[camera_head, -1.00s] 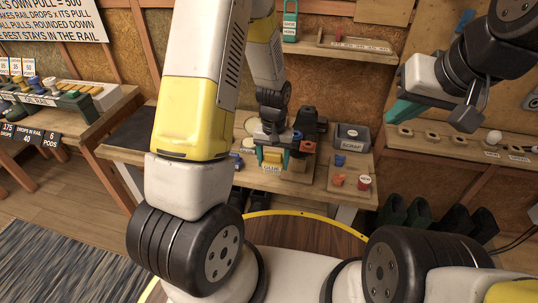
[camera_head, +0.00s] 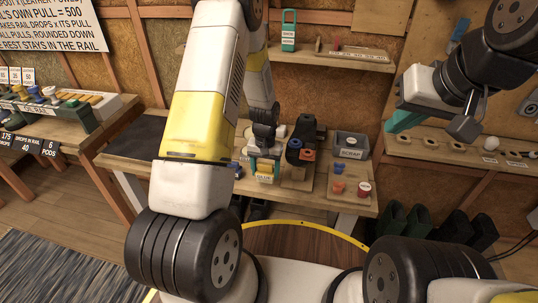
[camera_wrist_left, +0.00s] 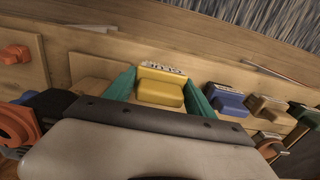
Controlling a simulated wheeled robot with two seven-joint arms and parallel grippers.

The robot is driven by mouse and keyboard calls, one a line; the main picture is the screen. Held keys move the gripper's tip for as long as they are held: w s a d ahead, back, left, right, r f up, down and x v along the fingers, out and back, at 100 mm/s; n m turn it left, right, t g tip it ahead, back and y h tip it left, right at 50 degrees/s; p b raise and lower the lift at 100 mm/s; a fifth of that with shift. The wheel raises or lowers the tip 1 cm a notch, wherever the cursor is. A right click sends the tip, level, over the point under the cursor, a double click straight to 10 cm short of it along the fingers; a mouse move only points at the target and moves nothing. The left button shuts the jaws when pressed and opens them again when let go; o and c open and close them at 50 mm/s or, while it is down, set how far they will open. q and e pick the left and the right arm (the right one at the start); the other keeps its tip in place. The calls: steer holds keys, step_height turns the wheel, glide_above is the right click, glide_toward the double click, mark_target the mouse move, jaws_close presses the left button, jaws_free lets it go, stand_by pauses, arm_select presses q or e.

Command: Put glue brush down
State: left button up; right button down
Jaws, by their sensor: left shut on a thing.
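The glue brush shows as a yellow block with a white label (camera_head: 265,179) at the front of the workbench in the head view. In the left wrist view the yellow block (camera_wrist_left: 160,90) sits between the teal fingers. My left gripper (camera_head: 264,168) is shut on it, low at the bench top. I cannot tell whether the block touches the bench; its bristles are not visible. My right gripper (camera_head: 403,118) hangs at the upper right, away from the bench; its finger gap is not clear.
A blue block (camera_wrist_left: 228,102) and a tan block (camera_wrist_left: 268,110) stand beside the yellow one. A scrap bin (camera_head: 351,155) and small orange and red pieces lie further right on the workbench (camera_head: 335,199).

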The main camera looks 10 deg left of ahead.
mark_target(261, 172)
arm_select(q)
steer(key=w+a, duration=0.2)
steer(key=shift+w+f, duration=0.15)
steer(key=shift+w, duration=0.15)
steer(key=shift+f, duration=1.75)
steer(key=shift+f, duration=0.15)
steer(key=o, duration=1.2)
